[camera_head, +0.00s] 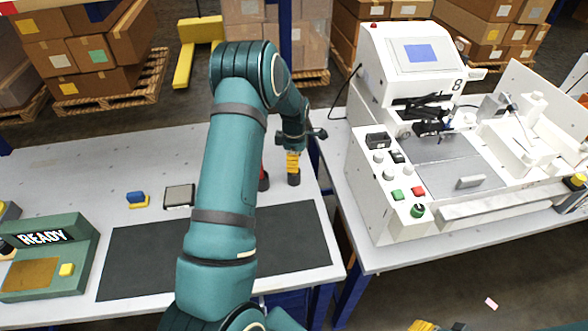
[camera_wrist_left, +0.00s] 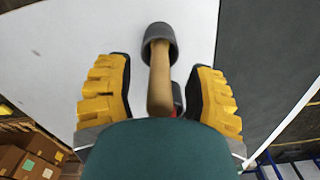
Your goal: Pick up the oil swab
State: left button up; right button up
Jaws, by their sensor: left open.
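The oil swab shows in the left wrist view as a tan wooden handle (camera_wrist_left: 160,80) standing in a dark round cup (camera_wrist_left: 158,35). In the head view, the dark cup (camera_head: 294,179) stands on the white table near its right edge. My left gripper (camera_head: 292,160) points down there with yellow-padded fingers. In the left wrist view it is open, with one finger on each side of the handle and gaps between. The swab's lower end is hidden in the cup. Yellow parts of my right gripper (camera_head: 424,326) just show at the bottom edge.
A red and dark item (camera_head: 264,181) stands close to the left of the cup, partly behind my arm. A dark mat (camera_head: 290,240) lies in front. The white plotter machine (camera_head: 400,150) stands on the right table. A green READY box (camera_head: 45,260) is at left.

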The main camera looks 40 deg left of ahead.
pick_arm(q)
jog(key=shift+f, duration=0.8)
grip_shut()
notch_tip(320, 180, up, 10)
jog(key=shift+r+p, duration=0.1)
jog(key=shift+p, duration=0.35)
